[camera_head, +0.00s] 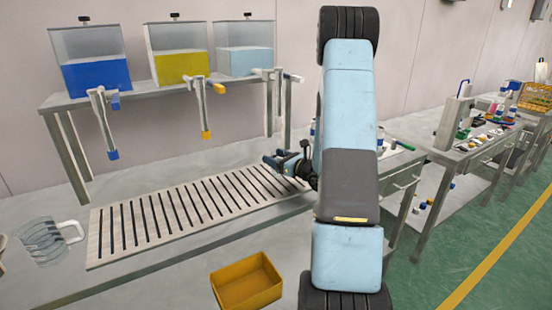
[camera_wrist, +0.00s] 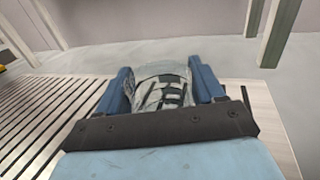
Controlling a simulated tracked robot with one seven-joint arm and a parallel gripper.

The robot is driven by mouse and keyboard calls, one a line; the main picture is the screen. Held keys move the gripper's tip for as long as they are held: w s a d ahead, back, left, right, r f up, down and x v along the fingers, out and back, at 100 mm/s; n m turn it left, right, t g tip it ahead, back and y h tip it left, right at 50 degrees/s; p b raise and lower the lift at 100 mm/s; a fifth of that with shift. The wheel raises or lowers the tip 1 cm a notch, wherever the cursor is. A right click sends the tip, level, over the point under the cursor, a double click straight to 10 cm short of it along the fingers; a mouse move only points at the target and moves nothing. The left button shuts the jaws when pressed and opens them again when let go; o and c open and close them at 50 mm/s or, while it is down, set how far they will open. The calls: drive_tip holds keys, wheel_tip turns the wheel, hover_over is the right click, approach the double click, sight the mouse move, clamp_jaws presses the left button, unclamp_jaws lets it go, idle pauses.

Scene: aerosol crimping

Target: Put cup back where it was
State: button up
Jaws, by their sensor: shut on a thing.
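My gripper (camera_wrist: 165,80) is shut on a clear cup (camera_wrist: 163,92), with one blue finger on each side of it. Dark marks or slots show on or through the cup. In the head view my gripper (camera_head: 272,161) is over the right end of the slotted board (camera_head: 105,240), partly hidden by my arm. The cup cannot be made out clearly there. In the wrist view the cup is over or on the right end of the board; I cannot tell whether it touches.
A clear jug with a handle (camera_head: 42,240) stands left of the board. Blue (camera_head: 95,75), yellow (camera_head: 180,65) and light blue (camera_head: 247,60) tanks with taps stand on a shelf behind. A yellow bin (camera_head: 247,282) sits in front. The board's left and middle are clear.

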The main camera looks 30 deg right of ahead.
drive_tip(key=shift+f, duration=0.1)
drive_tip(key=o, duration=1.2)
drive_tip(key=v, duration=1.1)
drive_tip(key=shift+s+d, duration=0.1)
drive_tip(key=shift+s, duration=0.25)
drive_tip(key=s+a+r+n+g+y, duration=0.2)
drive_tip(key=s+a+r+n+g, duration=0.15)
drive_tip(key=a+n, duration=0.35)
drive_tip(key=s+a+r+n+g+y, duration=0.25)
drive_tip(key=a+r+n+g, duration=0.2)
drive_tip(key=a, duration=0.45)
drive_tip(key=s+a+r+n+g+y, duration=0.1)
drive_tip(key=s+a+r+n+g, duration=0.25)
drive_tip(key=a+n+g, duration=0.35)
drive_tip(key=s+a+r+n+h, duration=0.35)
drive_tip(key=s+n+h, duration=0.2)
drive_tip(key=s, duration=0.25)
drive_tip(key=s+r+n+t+h, duration=0.1)
drive_tip(key=s+r+n+h, duration=0.1)
drive_tip(key=s+d+r+n+t+h, duration=0.1)
drive_tip(key=s+r+n+h, duration=0.1)
drive_tip(key=n, duration=0.1)
drive_tip(key=s+d+r+n+t+h, duration=0.1)
drive_tip(key=s+r+n+h, duration=0.1)
drive_tip(key=r+n, duration=0.1)
drive_tip(key=shift+d+t, duration=0.2)
drive_tip(key=shift+t, duration=0.1)
